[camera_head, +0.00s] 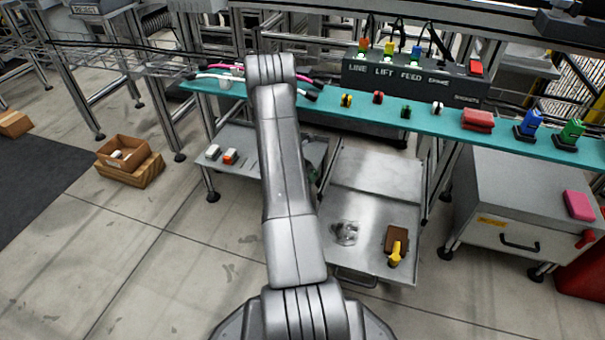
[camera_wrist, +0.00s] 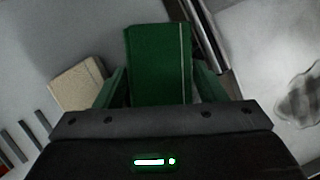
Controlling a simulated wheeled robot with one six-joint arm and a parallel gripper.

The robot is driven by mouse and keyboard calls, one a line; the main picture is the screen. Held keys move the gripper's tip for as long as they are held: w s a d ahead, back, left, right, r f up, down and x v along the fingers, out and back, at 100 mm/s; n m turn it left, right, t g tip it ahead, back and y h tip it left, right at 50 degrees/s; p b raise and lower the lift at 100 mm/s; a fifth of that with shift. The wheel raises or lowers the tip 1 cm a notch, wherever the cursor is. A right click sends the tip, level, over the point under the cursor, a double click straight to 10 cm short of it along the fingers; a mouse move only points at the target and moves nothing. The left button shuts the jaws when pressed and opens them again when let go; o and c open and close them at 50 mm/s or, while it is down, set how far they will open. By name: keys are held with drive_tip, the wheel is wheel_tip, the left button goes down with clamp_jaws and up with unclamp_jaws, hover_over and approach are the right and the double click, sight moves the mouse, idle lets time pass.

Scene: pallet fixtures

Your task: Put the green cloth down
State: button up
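The green cloth (camera_wrist: 158,65) is a folded dark green block with a pale line along its right side. In the wrist view it sits between the two fingers of my gripper (camera_wrist: 160,88), which appear to touch it on both sides. A grey surface lies beneath; the gap between it and the cloth cannot be judged. In the head view my arm hides most of the gripper and the cloth.
A beige block (camera_wrist: 80,86) lies left of the cloth. A steel tray (camera_head: 375,205) to the right carries a metal part (camera_head: 345,232), a brown block (camera_head: 398,238) and a yellow item (camera_head: 395,256). The teal shelf (camera_head: 335,104) crosses behind my arm.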

drive_tip(key=shift+f, duration=0.15)
drive_tip(key=p+v, duration=0.5)
drive_tip(key=v, duration=0.7)
drive_tip(key=shift+r+p, duration=0.25)
drive_tip(key=shift+p, duration=0.05)
drive_tip(key=b+x, duration=0.5)
drive_tip(key=x, duration=0.7)
drive_tip(key=shift+f, duration=0.2)
